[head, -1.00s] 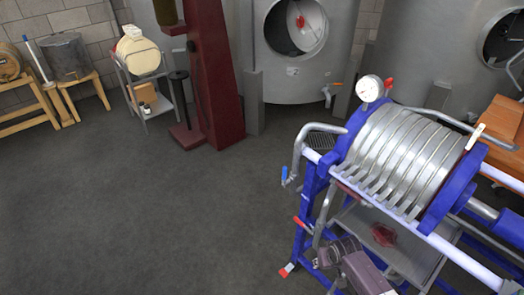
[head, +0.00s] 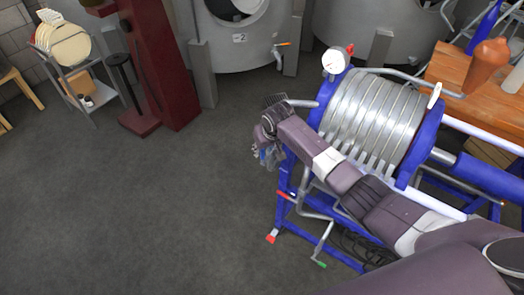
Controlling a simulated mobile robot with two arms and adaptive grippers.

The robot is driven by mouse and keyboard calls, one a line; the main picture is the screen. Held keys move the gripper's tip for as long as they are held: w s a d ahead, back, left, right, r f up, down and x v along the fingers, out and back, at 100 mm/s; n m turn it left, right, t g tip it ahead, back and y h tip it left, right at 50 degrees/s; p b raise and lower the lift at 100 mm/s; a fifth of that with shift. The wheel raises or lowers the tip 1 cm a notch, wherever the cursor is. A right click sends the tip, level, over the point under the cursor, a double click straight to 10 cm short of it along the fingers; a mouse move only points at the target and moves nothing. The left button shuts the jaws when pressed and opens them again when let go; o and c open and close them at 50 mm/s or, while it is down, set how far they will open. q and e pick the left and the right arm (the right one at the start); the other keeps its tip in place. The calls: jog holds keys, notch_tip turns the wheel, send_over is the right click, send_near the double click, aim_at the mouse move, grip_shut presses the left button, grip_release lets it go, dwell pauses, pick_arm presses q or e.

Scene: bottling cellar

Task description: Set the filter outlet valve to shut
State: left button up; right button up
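The plate filter (head: 375,115) stands at the right on a blue frame, with a bent metal pipe (head: 303,103) at its upper left. My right arm reaches across the filter's front, and my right gripper (head: 266,156) is at the end of this pipe. The blue-handled valve there is mostly hidden behind the gripper, so its handle position and any contact cannot be told. Whether the fingers are open or shut is unclear. A small red handle (head: 283,193) shows below the gripper, and a green-tipped lever (head: 320,263) sits lower down. My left gripper is not in view.
A white gauge (head: 333,61) tops the filter. An orange-brown bench (head: 452,70) with bottles stands behind it at the right. Steel tanks (head: 235,50) and a dark red column (head: 160,65) stand at the back. The floor at the left and front is clear.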

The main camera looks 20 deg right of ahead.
jog(key=shift+x, duration=1.25)
grip_shut()
